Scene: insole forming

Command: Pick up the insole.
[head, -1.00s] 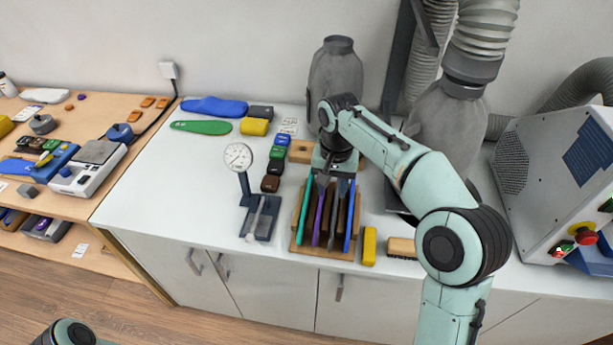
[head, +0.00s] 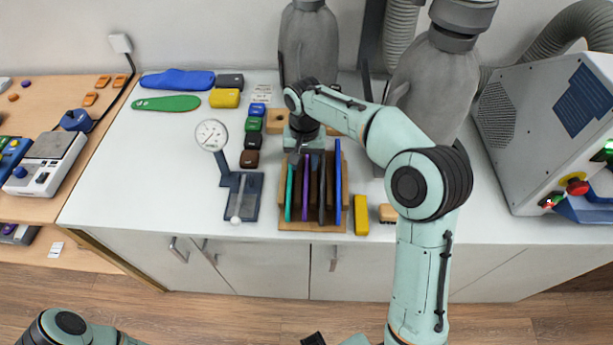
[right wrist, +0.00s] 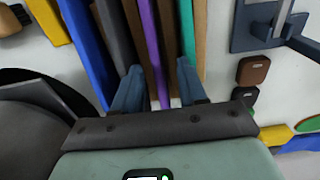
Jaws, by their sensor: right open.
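A wooden rack (head: 313,226) on the white bench holds upright thin insoles: teal (head: 289,192), purple (head: 305,187), dark grey (head: 322,190) and blue (head: 338,182). My right gripper (head: 303,151) is at the rack's back end, pointing down. In the right wrist view its open fingers (right wrist: 160,92) lie on either side of the purple insole (right wrist: 150,45), with the teal one (right wrist: 187,35) and grey one (right wrist: 113,35) beside them. I cannot tell whether the fingers touch it.
A dial gauge (head: 211,135) on a stand is left of the rack. A yellow block (head: 361,214) stands right of it. A blue insole (head: 178,80) and a green insole (head: 166,103) lie flat at the back left. A grey machine (head: 545,130) is at the right.

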